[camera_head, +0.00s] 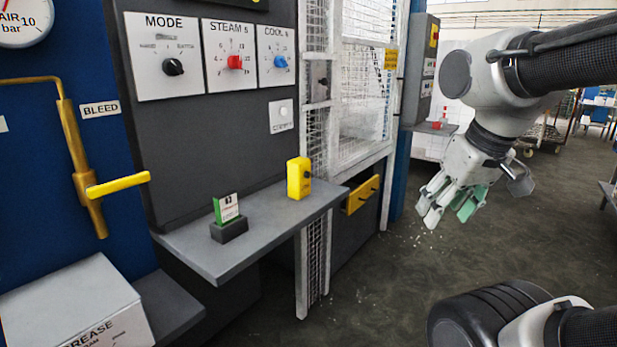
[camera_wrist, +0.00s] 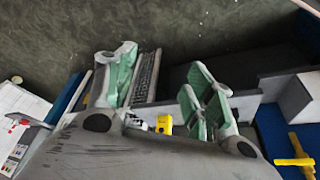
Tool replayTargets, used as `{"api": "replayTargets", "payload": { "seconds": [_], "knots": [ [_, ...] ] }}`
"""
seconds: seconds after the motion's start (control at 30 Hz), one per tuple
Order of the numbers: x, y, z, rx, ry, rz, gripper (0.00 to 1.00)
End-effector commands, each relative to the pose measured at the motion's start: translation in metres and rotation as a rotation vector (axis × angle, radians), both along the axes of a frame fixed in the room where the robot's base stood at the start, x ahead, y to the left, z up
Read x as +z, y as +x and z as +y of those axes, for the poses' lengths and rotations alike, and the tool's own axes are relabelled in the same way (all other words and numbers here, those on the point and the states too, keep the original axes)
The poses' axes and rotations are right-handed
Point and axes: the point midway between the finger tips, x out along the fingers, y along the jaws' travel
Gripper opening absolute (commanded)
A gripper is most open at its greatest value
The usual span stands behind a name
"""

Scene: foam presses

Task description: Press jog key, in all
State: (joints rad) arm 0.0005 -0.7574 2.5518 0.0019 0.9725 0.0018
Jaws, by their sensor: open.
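No label reading "jog" is legible in either view. A small yellow box (camera_head: 299,178) with a dark round spot on its face stands upright on the grey shelf (camera_head: 262,232). It also shows between my fingers in the wrist view (camera_wrist: 164,124). A green and white card (camera_head: 226,208) stands in a dark holder on the same shelf. The grey panel above carries a black MODE knob (camera_head: 173,67), a red STEAM knob (camera_head: 235,62), a blue COOL knob (camera_head: 280,62) and a small white button plate (camera_head: 281,115). My gripper (camera_head: 449,208) is open and empty over the floor, right of the shelf and apart from it.
A mesh guard (camera_head: 365,90) with a white frame stands right of the panel. A yellow bracket (camera_head: 363,194) sits low beside it. At left are a yellow BLEED lever (camera_head: 118,185) and a white box (camera_head: 70,305). Open floor (camera_head: 390,285) lies between shelf and gripper.

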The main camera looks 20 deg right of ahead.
Motion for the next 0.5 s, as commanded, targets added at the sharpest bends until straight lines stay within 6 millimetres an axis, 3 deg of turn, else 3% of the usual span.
{"api": "replayTargets", "payload": {
  "seconds": [0.03, 0.23, 0.5],
  "knots": [
    [0.0000, 0.0000, 0.0000, 0.000, 0.000, 0.000, 0.39],
    [0.0000, 0.0000, 0.0000, 0.000, 0.000, 0.000, 0.02],
    [0.0000, 0.0000, 0.0000, 0.000, 0.000, 0.000, 0.00]
  ]
}}
